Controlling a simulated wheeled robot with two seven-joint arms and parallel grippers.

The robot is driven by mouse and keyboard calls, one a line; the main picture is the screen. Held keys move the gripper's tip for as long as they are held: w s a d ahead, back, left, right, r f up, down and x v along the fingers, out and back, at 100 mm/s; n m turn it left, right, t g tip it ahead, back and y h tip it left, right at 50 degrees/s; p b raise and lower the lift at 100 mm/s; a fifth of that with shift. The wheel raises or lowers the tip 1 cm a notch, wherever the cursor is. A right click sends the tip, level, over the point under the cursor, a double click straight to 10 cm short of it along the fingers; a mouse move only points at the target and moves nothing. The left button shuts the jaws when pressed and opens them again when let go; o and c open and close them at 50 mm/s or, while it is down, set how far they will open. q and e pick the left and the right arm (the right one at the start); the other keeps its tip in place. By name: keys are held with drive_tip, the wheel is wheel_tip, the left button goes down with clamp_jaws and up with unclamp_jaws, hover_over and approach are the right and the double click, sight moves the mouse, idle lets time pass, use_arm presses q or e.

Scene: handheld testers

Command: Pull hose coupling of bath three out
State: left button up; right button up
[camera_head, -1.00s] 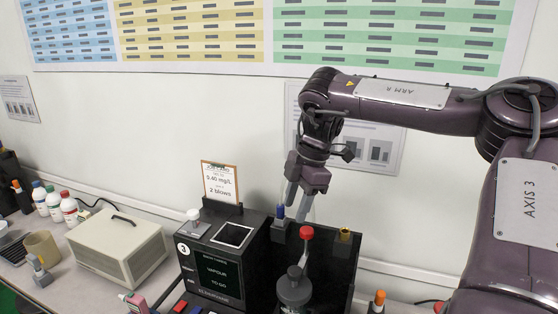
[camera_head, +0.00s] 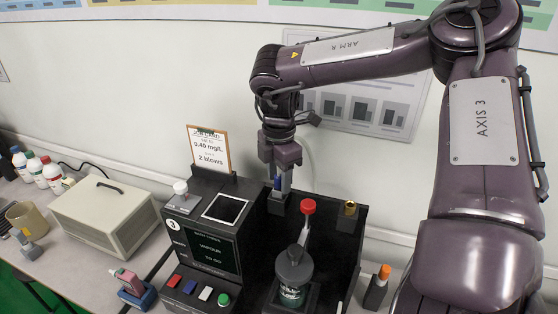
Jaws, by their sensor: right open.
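The black station marked 3 (camera_head: 205,240) stands on the bench with a dark screen. A dark lidded jar (camera_head: 293,272), which appears to be its bath, sits in its right part. Behind the jar, a small blue-topped fitting (camera_head: 277,184) stands on a black block; I take it for the hose coupling, but its label cannot be read. My right gripper (camera_head: 279,184) points down there, open, its fingers at the blue part; whether they touch it I cannot tell. My left gripper is not in view.
A red-capped upright (camera_head: 308,207) and a brass-topped post (camera_head: 349,209) stand close right of the gripper. A clipboard card (camera_head: 209,150) rises behind the station. A beige box (camera_head: 108,215) is to the left. An orange-tipped tester (camera_head: 377,285) stands at right.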

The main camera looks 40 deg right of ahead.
drive_tip(key=shift+f, duration=0.25)
clamp_jaws()
idle(0.3)
